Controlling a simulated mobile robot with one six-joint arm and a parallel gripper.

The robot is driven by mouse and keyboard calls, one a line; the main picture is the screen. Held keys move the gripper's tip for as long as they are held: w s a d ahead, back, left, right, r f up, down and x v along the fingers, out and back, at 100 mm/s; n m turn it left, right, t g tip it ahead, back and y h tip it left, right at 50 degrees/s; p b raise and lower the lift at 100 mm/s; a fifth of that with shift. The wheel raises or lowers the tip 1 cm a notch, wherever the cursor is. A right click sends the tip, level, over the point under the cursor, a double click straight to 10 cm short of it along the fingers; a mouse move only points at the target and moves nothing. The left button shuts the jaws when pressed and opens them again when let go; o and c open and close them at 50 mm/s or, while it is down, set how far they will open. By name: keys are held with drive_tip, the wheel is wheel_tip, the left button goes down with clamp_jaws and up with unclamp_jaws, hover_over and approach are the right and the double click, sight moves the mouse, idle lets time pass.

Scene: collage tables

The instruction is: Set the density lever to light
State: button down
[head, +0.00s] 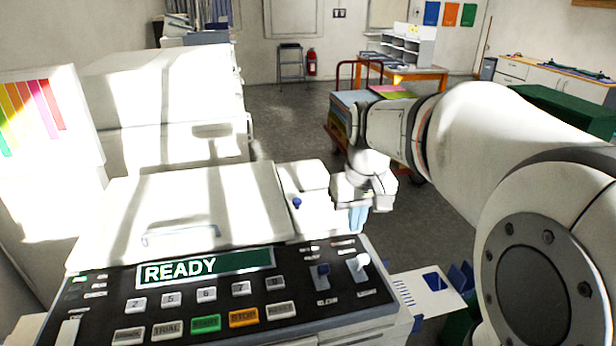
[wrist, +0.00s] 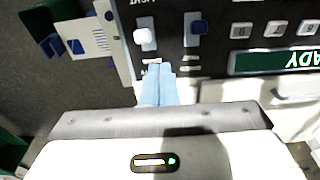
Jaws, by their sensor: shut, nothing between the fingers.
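The control panel (head: 100,305) has two levers at its right end. A label that seems to read LIGHT is at the white lever's end away from my gripper; the label nearer my fingers is unclear. My gripper (head: 357,222) has light blue fingers, shut and empty, behind the panel's far edge. The fingers (wrist: 157,70) appear apart from the knob.
The panel also carries a green READY display (head: 205,267) and several buttons. A white machine lid (head: 190,205) lies behind it. A white card with blue marks (head: 428,290) is to the right of the panel. Open floor lies beyond the machine.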

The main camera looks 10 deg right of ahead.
sight(362, 254)
drive_tip(key=w+d+r, duration=0.3)
drive_tip(key=w, duration=0.2)
drive_tip(key=shift+s+a+f+p, duration=0.1)
drive_tip(key=shift+s+f+p, duration=0.3)
drive_tip(key=shift+f, duration=1.5)
drive_tip(key=shift+s+a+f+p, duration=0.1)
drive_tip(key=shift+s+f+p, duration=0.25)
drive_tip(key=shift+f, duration=1.6)
drive_tip(key=shift+s+f+p, duration=0.25)
drive_tip(key=shift+s+f, duration=0.2)
drive_tip(key=shift+f, duration=1.45)
drive_tip(key=shift+s+f+g+b, duration=0.15)
drive_tip(key=shift+s+f+b, duration=0.05)
drive_tip(key=shift+s, duration=0.25)
drive_tip(key=shift+s+f+g+b, duration=0.15)
drive_tip(key=shift+s+f+b, duration=0.05)
drive_tip(key=shift+s, duration=0.25)
drive_tip(key=shift+w, duration=0.15)
